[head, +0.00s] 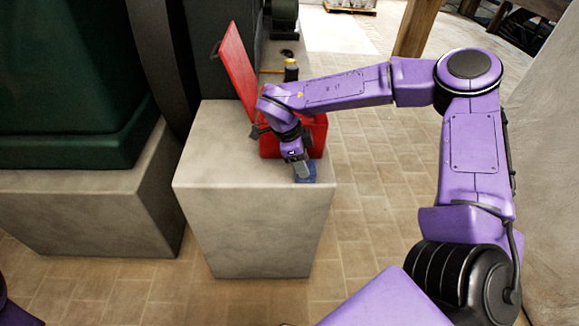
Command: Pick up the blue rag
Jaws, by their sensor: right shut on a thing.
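The blue rag (307,177) lies at the front right part of the top of a pale stone block (225,172). My right gripper (301,172) points down at the rag and is shut on it, partly hiding it. Whether the rag is lifted clear of the block cannot be told. My left gripper is not in view.
A red toolbox (319,136) with its lid (239,72) raised stands on the block just behind my right gripper. A dark bottle with a yellow top (291,71) stands behind it. A green machine (70,75) on a stone base is at the left. The tiled floor (375,190) is clear right of the block.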

